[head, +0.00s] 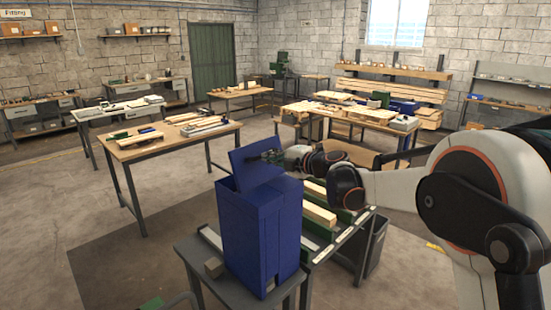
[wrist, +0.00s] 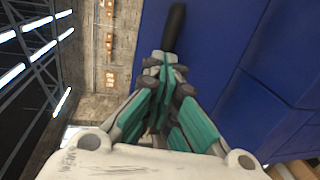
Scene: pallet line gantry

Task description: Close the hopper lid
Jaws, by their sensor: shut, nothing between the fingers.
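The blue hopper (head: 262,235) stands upright on a grey table in the head view. Its blue lid (head: 250,174) is raised and tilted above the top of the hopper. My gripper (head: 265,157) is at the upper part of the lid, on its right side. In the wrist view the lid (wrist: 215,50) is a blue surface, with a black handle (wrist: 174,27) just past my fingertips (wrist: 165,60). The fingers are shut with nothing between them. Whether they touch the lid or handle I cannot tell.
Wooden beams (head: 318,212) lie on a rack right of the hopper. A small block (head: 214,268) sits on the grey table (head: 200,258) at the hopper's left. A workbench (head: 170,145) with timber stands behind on the left.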

